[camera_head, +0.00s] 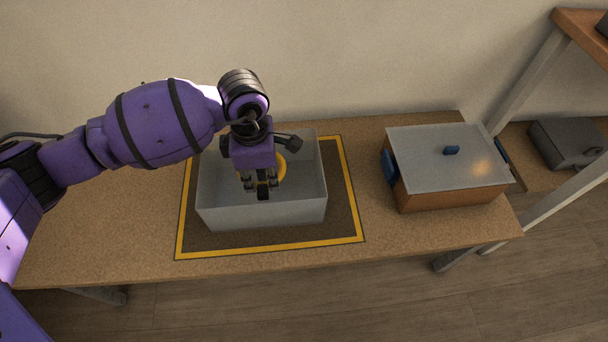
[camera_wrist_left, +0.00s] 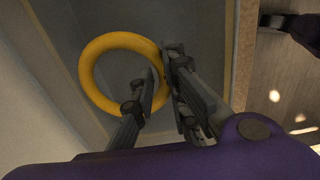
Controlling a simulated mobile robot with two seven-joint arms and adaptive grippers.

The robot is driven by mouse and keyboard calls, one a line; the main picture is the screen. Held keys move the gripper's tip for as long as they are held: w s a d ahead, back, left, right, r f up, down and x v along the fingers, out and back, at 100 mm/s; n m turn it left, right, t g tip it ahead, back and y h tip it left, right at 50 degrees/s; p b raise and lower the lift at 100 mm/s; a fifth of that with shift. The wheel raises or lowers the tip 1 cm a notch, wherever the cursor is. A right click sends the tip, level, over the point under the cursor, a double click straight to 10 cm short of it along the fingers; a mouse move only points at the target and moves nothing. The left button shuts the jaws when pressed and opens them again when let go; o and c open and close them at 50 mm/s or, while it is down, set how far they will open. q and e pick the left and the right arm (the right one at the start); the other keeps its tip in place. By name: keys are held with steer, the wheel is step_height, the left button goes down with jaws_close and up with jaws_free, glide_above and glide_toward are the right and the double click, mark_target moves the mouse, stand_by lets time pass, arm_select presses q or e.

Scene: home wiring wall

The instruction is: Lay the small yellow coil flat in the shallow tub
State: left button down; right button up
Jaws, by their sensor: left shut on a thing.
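The small yellow coil (camera_head: 283,168) is a ring, partly hidden behind my left gripper in the head view. It shows almost whole in the left wrist view (camera_wrist_left: 86,75). My left gripper (camera_head: 261,190) points down inside the shallow tub (camera_head: 262,215), a pale grey open box. In the left wrist view its fingers (camera_wrist_left: 161,78) are shut on the right side of the coil. The coil is within the tub's outline; I cannot tell whether it touches the floor.
The tub stands on a dark mat with a yellow border (camera_head: 348,190) on the wooden table (camera_head: 110,225). A wooden box with a grey lid (camera_head: 445,155) and blue handles stands to the right. A shelf post (camera_head: 528,75) rises beyond it. The table's left front is clear.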

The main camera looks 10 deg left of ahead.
mark_target(262, 182)
arm_select(q)
step_height(262, 182, down, 4)
steer(key=shift+r+b, duration=0.1)
steer(key=shift+b, duration=0.3)
steer(key=shift+f+b, duration=0.6)
steer(key=shift+f, duration=1.5)
steer(key=shift+f, duration=0.15)
steer(key=c, duration=1.7)
jaws_free()
steer(key=shift+c, duration=0.2)
step_height(262, 182, up, 12)
steer(key=p, duration=0.3)
steer(key=shift+f, duration=0.15)
steer(key=shift+r, duration=0.35)
